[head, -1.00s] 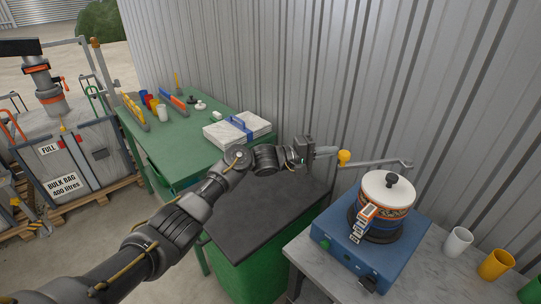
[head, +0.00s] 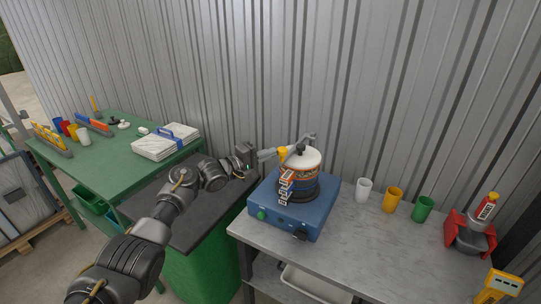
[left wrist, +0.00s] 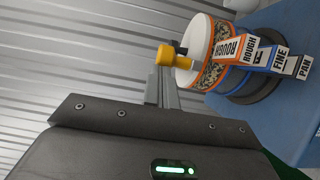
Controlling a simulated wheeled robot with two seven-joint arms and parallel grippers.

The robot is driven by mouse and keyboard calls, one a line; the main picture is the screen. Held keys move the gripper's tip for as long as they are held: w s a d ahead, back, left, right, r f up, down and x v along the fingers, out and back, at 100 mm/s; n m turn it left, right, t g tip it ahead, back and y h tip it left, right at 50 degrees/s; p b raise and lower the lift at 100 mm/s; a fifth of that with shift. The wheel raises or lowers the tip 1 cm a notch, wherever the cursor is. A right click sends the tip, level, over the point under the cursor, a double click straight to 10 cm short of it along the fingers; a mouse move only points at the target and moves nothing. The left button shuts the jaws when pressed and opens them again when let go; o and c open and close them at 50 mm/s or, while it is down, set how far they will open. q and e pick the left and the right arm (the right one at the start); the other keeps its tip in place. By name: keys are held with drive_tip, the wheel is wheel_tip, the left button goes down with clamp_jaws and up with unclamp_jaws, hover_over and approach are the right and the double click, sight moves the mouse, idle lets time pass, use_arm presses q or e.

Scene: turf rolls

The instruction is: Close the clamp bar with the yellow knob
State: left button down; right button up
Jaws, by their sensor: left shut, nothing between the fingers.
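The sieve stack (head: 299,175) stands on a blue shaker base (head: 275,222), with a white lid (head: 303,159) and a black lid knob. The grey clamp bar (head: 306,140) runs from a pivot behind the stack, and its yellow knob (head: 282,154) is at the lid's left edge. My left gripper (head: 272,153) is shut and empty, its fingertips just left of the yellow knob. In the left wrist view the yellow knob (left wrist: 176,55) is just ahead of the fingers (left wrist: 162,88); I cannot tell whether they touch. My right gripper is not in view.
White (head: 363,190), yellow (head: 392,200) and green (head: 422,209) cups stand right of the shaker on the grey bench (head: 345,240). A red device (head: 470,232) is at the bench's right end. The corrugated wall (head: 350,90) is close behind.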

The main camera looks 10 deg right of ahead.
use_arm(q)
drive_tip(key=shift+s+d, duration=0.25)
drive_tip(key=shift+d, duration=0.05)
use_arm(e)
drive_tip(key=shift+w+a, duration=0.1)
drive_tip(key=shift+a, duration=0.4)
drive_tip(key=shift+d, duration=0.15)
